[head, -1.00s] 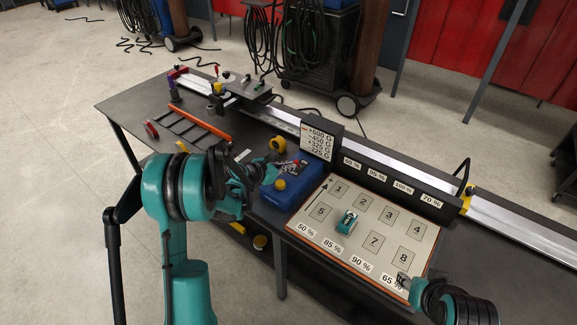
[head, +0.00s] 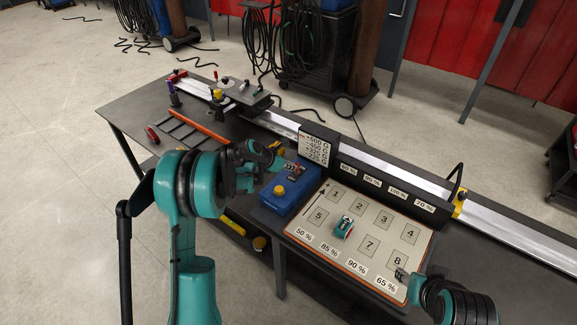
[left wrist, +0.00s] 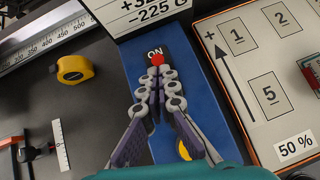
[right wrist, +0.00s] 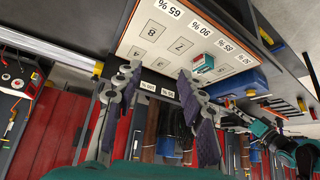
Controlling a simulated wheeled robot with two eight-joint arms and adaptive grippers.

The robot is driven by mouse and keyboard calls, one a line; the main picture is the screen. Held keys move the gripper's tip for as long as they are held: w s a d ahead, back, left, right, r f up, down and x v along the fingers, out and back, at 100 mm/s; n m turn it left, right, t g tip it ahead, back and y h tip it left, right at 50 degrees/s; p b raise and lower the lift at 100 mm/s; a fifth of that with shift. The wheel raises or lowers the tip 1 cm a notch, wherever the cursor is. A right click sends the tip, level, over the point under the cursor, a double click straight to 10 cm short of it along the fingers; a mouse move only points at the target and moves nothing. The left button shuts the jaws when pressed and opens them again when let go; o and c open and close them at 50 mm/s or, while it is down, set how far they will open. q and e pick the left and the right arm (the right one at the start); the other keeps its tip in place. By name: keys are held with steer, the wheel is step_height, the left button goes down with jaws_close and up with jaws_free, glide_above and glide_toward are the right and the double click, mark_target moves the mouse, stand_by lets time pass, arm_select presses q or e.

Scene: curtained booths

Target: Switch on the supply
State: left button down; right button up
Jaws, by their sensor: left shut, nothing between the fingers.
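The blue supply box (head: 291,196) stands on the bench left of the numbered board and shows in the left wrist view (left wrist: 207,108). On its black far end is a red switch (left wrist: 157,59) beside the label "ON". A yellow knob (head: 279,190) sits on its near part. My left gripper (head: 297,168) is shut and empty, over the box. In the left wrist view its fingertips (left wrist: 157,68) are at the switch and partly cover it; contact cannot be told. My right gripper (head: 402,274) is open and empty by the board's near right corner.
The board (head: 389,217) has numbered squares and a small teal-and-white device (head: 343,228). A sign with numbers (head: 315,148) stands behind the box. A yellow tape measure (left wrist: 75,69) lies left of the box. A long rail (head: 386,174) runs along the bench's back.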

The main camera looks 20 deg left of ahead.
mark_target(293, 175)
arm_select(q)
steer(key=g, duration=0.1)
steer(key=w+p, duration=0.1)
steer(key=g+y, duration=0.1)
steer(key=shift+w+d+r+g, duration=0.25)
steer(key=shift+r+g, duration=0.05)
steer(key=shift+r, duration=0.1)
steer(key=shift+w+f, duration=0.1)
steer(key=shift+w, duration=0.1)
steer(key=shift+r+p, duration=0.65)
steer(key=shift+r, duration=0.2)
